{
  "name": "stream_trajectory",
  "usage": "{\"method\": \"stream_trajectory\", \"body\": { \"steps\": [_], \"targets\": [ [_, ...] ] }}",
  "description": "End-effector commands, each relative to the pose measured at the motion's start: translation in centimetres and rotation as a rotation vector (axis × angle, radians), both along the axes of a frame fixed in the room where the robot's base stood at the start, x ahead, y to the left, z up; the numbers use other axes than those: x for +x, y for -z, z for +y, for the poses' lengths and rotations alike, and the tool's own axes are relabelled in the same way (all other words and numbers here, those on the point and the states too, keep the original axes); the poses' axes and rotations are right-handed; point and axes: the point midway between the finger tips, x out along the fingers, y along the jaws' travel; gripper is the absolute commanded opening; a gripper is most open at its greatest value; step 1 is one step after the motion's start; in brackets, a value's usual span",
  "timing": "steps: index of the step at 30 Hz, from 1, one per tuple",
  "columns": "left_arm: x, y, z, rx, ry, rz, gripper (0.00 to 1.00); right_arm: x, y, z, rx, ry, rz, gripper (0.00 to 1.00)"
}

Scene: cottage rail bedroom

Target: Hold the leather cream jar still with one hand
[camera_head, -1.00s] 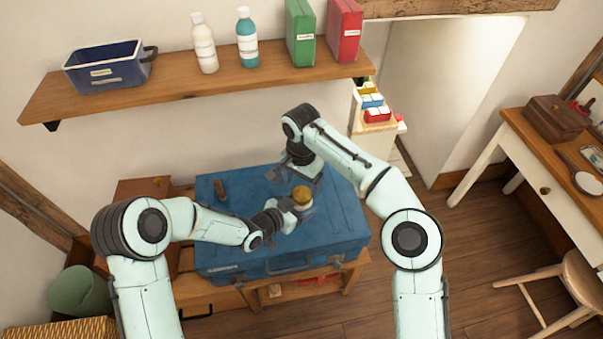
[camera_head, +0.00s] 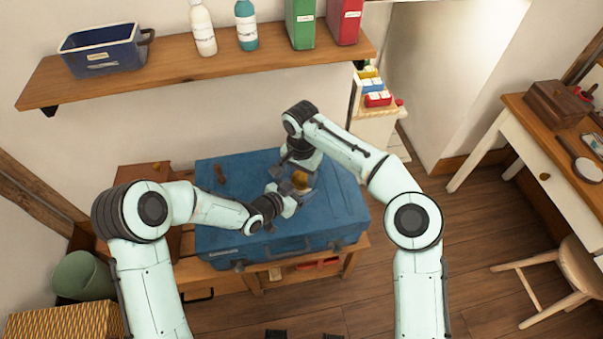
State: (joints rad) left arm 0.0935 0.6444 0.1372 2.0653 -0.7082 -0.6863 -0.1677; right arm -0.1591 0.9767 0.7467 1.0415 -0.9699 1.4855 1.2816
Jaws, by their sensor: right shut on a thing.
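The leather cream jar (camera_head: 301,181), small with a golden-brown lid, stands on the blue chest (camera_head: 225,235), right of the chest's middle. My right gripper (camera_head: 290,188) reaches down from behind and is shut on the jar, hiding part of its body. My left gripper (camera_head: 288,202) is close in front of the jar, at its lower left. Its fingertips are small and partly merge with the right gripper, so I cannot tell whether it is open.
A small brown item (camera_head: 220,175) lies on the chest's left part. The wall shelf (camera_head: 190,83) above holds a blue bin (camera_head: 103,52), bottles and binders. A desk (camera_head: 520,135) and stool (camera_head: 575,270) stand right. The floor between is clear.

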Motion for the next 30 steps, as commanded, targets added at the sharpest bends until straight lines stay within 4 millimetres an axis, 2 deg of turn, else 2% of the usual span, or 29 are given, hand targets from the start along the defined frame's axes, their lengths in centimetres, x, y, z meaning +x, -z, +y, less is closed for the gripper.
{"method": "stream_trajectory", "body": {
  "steps": [9, 13, 20, 21, 23, 24, 30],
  "targets": [
    [0.06, -0.11, -0.01, -0.001, -0.001, -0.003, 0.0, 0.0, -0.13, 0.04, 0.001, -0.447, 0.0, 0.21],
    [0.06, -0.1, 0.0, 0.0, -0.001, -0.002, 0.0, 0.02, -0.11, 0.01, 0.002, -0.514, 0.0, 0.21],
    [0.06, -0.09, 0.01, 0.0, -0.001, -0.002, 0.0, 0.02, -0.1, 0.0, 0.002, -0.516, 0.0, 0.21],
    [0.06, -0.09, 0.01, 0.0, -0.001, -0.002, 0.0, 0.02, -0.1, 0.0, 0.002, -0.516, 0.0, 0.61],
    [0.05, -0.08, 0.01, -0.001, -0.001, -0.002, 0.0, 0.02, -0.11, 0.0, 0.002, -0.516, 0.0, 0.8],
    [0.05, -0.08, 0.0, -0.001, -0.001, -0.002, 0.0, 0.02, -0.1, 0.0, 0.002, -0.515, 0.0, 0.83],
    [0.05, -0.11, -0.04, -0.001, 0.0, -0.003, 0.0, -0.01, -0.11, 0.06, 0.003, -0.516, 0.0, 0.83]
  ]
}}
